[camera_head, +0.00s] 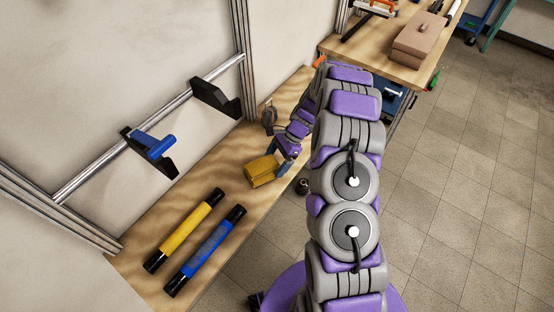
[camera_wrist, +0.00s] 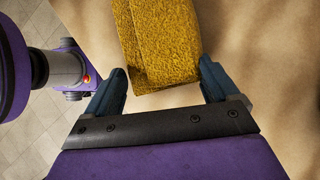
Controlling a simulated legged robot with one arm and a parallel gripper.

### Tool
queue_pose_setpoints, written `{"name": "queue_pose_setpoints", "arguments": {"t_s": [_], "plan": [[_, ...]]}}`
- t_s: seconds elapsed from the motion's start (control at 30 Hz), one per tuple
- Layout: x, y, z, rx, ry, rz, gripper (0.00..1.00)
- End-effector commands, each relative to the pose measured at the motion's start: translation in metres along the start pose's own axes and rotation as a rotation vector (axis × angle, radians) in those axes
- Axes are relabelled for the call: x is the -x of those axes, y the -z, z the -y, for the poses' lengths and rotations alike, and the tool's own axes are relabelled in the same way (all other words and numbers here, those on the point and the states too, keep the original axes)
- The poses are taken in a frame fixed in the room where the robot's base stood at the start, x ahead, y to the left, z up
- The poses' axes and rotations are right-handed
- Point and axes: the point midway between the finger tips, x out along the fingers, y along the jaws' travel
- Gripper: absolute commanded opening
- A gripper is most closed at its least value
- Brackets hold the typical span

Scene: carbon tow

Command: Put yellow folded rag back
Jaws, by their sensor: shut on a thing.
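The yellow folded rag (camera_head: 261,171) is at the wooden bench, near its front edge, in the head view. In the wrist view the rag (camera_wrist: 160,38) is a thick, fuzzy, folded block with its near end between my two fingertips. My gripper (camera_head: 283,163) is shut on the rag; in the wrist view the blue-grey fingers (camera_wrist: 163,76) stand on either side of its end. I cannot tell whether the rag touches the bench top or is slightly above it.
A yellow tube (camera_head: 184,230) and a blue tube (camera_head: 206,250) with black ends lie on the bench (camera_head: 135,262). A wall rail (camera_head: 90,184) carries black brackets and a blue-handled tool (camera_head: 153,146). A second bench (camera_head: 375,60) holds a brown box (camera_head: 419,40).

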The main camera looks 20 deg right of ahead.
Motion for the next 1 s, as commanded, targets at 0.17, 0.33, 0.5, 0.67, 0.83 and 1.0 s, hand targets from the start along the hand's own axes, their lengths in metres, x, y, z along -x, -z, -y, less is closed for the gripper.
{"name": "queue_pose_setpoints", "arguments": {"t_s": [0.17, 0.33, 0.5, 0.67, 0.83, 1.0], "plan": [[-0.0035, 0.0025, 0.0001, 0.000, 0.000, 0.000, 0.39], [-0.0052, 0.0050, 0.0004, 0.000, 0.000, 0.001, 0.39], [-0.0056, 0.0059, 0.0009, -0.001, 0.000, 0.000, 1.00], [-0.0059, 0.0069, 0.0020, -0.002, 0.001, -0.002, 1.00], [-0.0059, 0.0076, 0.0021, -0.003, 0.002, -0.002, 1.00], [-0.0035, 0.0070, 0.0023, -0.003, 0.003, -0.003, 1.00]]}}
